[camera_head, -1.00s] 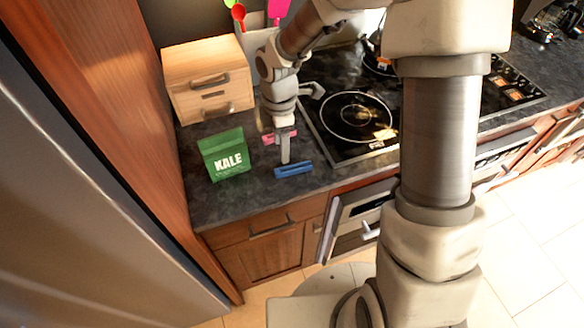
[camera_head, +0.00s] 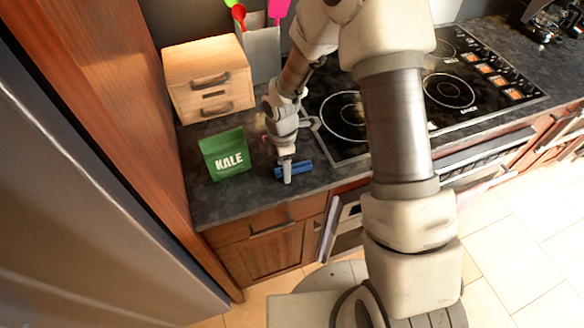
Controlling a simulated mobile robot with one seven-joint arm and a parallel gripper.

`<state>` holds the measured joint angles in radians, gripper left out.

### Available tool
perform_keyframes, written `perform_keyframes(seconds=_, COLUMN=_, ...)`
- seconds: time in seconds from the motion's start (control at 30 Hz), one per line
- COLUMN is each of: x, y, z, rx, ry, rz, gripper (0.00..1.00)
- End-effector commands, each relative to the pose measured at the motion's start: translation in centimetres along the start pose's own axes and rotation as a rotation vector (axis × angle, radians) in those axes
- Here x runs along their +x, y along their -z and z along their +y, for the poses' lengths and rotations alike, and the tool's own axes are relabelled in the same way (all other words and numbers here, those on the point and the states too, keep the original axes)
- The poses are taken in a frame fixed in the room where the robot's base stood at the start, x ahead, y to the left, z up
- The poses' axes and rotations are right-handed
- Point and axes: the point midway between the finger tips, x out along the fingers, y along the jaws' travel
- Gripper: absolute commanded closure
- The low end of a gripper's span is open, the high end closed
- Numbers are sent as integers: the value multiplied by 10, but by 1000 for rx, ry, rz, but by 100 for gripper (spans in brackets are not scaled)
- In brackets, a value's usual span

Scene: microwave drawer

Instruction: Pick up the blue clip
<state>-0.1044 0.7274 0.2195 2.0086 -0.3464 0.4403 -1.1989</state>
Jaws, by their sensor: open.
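The blue clip (camera_head: 302,168) lies on the dark countertop near its front edge, to the right of the green KALE bag. My gripper (camera_head: 287,176) points down at the clip, and its finger covers part of the clip's left half. The gripper is open. Only one finger shows clearly, and I cannot tell whether it touches the clip or whether the clip lies between the fingers.
The green KALE bag (camera_head: 226,154) stands close on the left. A wooden box (camera_head: 208,78) stands behind it. The black cooktop (camera_head: 343,118) lies to the right. A pink item (camera_head: 265,138) is mostly hidden behind my gripper. The countertop's front edge is close.

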Motion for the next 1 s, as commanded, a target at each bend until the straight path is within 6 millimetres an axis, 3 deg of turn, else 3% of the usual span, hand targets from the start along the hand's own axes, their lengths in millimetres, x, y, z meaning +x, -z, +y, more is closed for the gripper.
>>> perform_keyframes(seconds=0.13, x=0, y=0, z=0, rx=0, ry=0, rz=0, gripper=41)
perform_keyframes(seconds=0.47, x=0, y=0, z=0, rx=1, ry=0, rz=0, gripper=100)
perform_keyframes(seconds=1.0, x=-7, y=-1, z=1, rx=2, ry=-1, rz=0, gripper=100)
